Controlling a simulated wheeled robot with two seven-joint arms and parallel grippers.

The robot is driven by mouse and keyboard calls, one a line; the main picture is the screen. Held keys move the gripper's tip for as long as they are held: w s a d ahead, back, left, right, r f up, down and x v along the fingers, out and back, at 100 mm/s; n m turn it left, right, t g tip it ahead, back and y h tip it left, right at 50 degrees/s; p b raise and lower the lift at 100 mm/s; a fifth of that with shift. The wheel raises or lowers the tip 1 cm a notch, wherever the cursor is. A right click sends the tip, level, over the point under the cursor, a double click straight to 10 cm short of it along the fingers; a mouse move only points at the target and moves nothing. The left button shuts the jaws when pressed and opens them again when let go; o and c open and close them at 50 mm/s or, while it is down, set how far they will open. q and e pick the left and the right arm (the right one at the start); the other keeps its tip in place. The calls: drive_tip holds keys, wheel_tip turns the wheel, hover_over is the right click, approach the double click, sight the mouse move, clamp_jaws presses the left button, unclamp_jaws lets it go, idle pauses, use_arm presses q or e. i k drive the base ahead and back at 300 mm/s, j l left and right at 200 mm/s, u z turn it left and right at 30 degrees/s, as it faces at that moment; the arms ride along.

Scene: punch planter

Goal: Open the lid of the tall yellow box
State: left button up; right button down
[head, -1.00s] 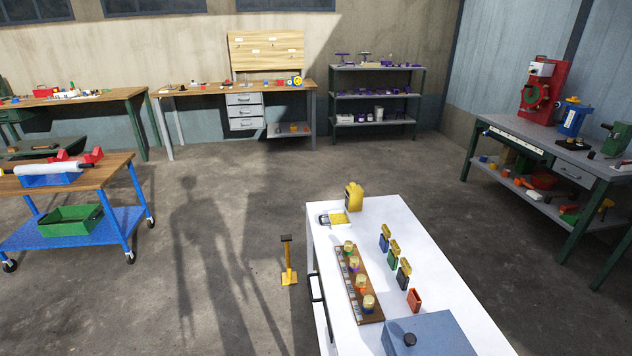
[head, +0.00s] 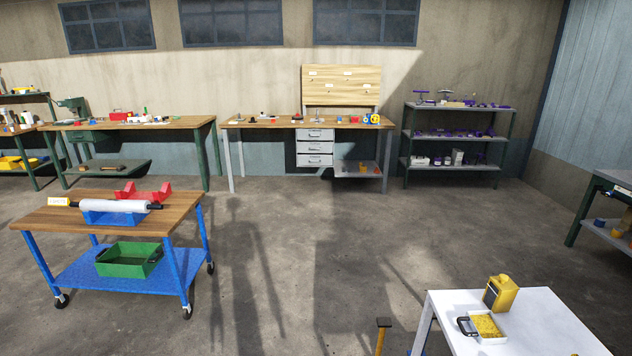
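The tall yellow box (head: 500,293) stands upright near the far left corner of the white table (head: 545,325), at the lower right of the head view. A dark panel shows on its left side. Its top looks closed, but it is too small to be sure how the lid sits. Neither of my grippers is in view.
A tray with yellow contents (head: 487,326) sits in front of the box, with a dark-handled object (head: 467,326) at its left. A yellow post with a dark top (head: 382,324) stands left of the table. A blue cart (head: 110,270) is at left. Open floor lies between.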

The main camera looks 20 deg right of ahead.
sight(503, 282)
drive_tip(key=i+z, duration=0.3)
drive_tip(key=z, duration=0.15)
drive_tip(key=i+z, duration=0.3)
drive_tip(key=z, duration=0.15)
drive_tip(key=i+j+z, duration=0.15)
drive_tip(key=i+z, duration=0.15)
drive_tip(key=z, duration=0.15)
drive_tip(key=i+j+z, duration=0.25)
drive_tip(key=z, duration=0.2)
drive_tip(key=i+j+z, duration=0.2)
drive_tip(key=j+z, duration=0.25)
drive_tip(key=l, duration=0.1)
